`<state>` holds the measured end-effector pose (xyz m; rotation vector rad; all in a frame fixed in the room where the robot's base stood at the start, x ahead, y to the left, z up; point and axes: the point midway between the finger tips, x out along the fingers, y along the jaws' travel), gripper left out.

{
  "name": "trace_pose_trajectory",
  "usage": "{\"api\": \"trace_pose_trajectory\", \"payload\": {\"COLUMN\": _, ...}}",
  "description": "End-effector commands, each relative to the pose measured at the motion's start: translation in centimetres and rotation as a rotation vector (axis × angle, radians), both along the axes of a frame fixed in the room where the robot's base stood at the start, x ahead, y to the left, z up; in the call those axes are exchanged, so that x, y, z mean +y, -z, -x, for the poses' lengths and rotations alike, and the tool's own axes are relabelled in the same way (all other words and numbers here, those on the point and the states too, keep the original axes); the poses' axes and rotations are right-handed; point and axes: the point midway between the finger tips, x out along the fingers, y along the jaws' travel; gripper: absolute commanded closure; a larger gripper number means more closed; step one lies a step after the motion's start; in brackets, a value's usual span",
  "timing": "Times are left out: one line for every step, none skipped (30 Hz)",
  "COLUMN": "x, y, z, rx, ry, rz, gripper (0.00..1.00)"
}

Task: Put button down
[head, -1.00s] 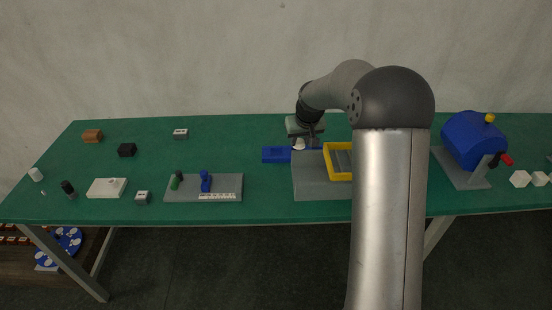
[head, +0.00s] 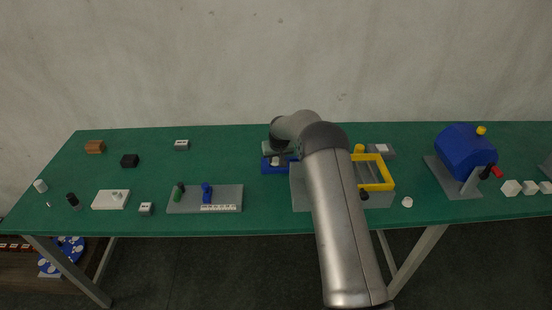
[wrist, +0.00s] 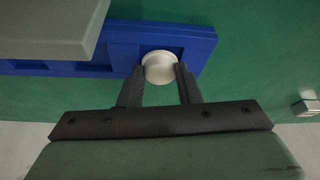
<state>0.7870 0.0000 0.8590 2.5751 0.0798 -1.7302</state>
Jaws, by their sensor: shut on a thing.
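My gripper (wrist: 160,72) is shut on a white round button (wrist: 159,66), with one dark finger on each side of it. The button is over the right end of a blue slotted tray (wrist: 196,42) in the wrist view. I cannot tell whether it touches the tray. In the head view the blue tray (head: 268,169) lies at the middle of the green table, with my gripper (head: 277,159) over it, partly hidden by my arm.
A grey block with a yellow frame (head: 375,186) stands right of the tray, partly behind my arm. A white round piece (head: 407,202) lies near the front edge. A grey fixture (head: 225,205) is to the left; a blue drum (head: 464,152) is to the right.

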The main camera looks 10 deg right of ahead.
Motion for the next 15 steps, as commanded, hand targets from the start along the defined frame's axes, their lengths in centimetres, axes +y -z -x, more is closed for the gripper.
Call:
{"api": "trace_pose_trajectory", "payload": {"x": 0.0, "y": 0.5, "z": 0.0, "rx": 0.002, "ry": 0.0, "rz": 0.0, "gripper": 0.94}}
{"api": "trace_pose_trajectory", "payload": {"x": 0.0, "y": 0.7, "z": 0.0, "rx": 0.001, "ry": 0.0, "rz": 0.0, "gripper": 0.94}}
{"api": "trace_pose_trajectory", "payload": {"x": 0.0, "y": 0.9, "z": 0.0, "rx": 0.0, "ry": 0.0, "rz": 0.0, "gripper": 0.94}}
{"api": "trace_pose_trajectory", "payload": {"x": 0.0, "y": 0.9, "z": 0.0, "rx": -0.001, "ry": 0.0, "rz": 0.0, "gripper": 0.94}}
{"api": "trace_pose_trajectory", "payload": {"x": 0.0, "y": 0.9, "z": 0.0, "rx": -0.001, "ry": 0.0, "rz": 0.0, "gripper": 0.94}}
{"api": "trace_pose_trajectory", "payload": {"x": 0.0, "y": 0.9, "z": 0.0, "rx": 0.0, "ry": 0.0, "rz": 0.0, "gripper": 0.94}}
{"api": "trace_pose_trajectory", "payload": {"x": 0.0, "y": 0.9, "z": 0.0, "rx": 0.0, "ry": 0.0, "rz": 0.0, "gripper": 0.94}}
{"api": "trace_pose_trajectory", "payload": {"x": 0.0, "y": 1.0, "z": 0.1, "rx": 0.001, "ry": -0.001, "rz": 0.0, "gripper": 0.94}}
{"api": "trace_pose_trajectory", "payload": {"x": 0.0, "y": 1.0, "z": 0.1, "rx": 0.001, "ry": -0.001, "rz": 0.0, "gripper": 0.94}}
{"api": "trace_pose_trajectory", "payload": {"x": 0.0, "y": 1.1, "z": 0.1, "rx": 0.002, "ry": -0.001, "rz": 0.001, "gripper": 0.94}}
{"api": "trace_pose_trajectory", "payload": {"x": 0.0, "y": 1.2, "z": 0.1, "rx": 0.002, "ry": -0.001, "rz": 0.001, "gripper": 0.94}}
{"api": "trace_pose_trajectory", "payload": {"x": 0.0, "y": 1.4, "z": 0.1, "rx": 0.002, "ry": -0.001, "rz": 0.001, "gripper": 0.94}}
{"api": "trace_pose_trajectory", "payload": {"x": 0.0, "y": 1.5, "z": 0.1, "rx": 0.003, "ry": -0.001, "rz": 0.001, "gripper": 0.94}}
{"api": "trace_pose_trajectory", "payload": {"x": 0.0, "y": 1.6, "z": 0.1, "rx": 0.003, "ry": -0.001, "rz": 0.001, "gripper": 0.94}}
{"api": "trace_pose_trajectory", "payload": {"x": 0.0, "y": 1.7, "z": 0.2, "rx": 0.004, "ry": -0.001, "rz": 0.001, "gripper": 0.94}}
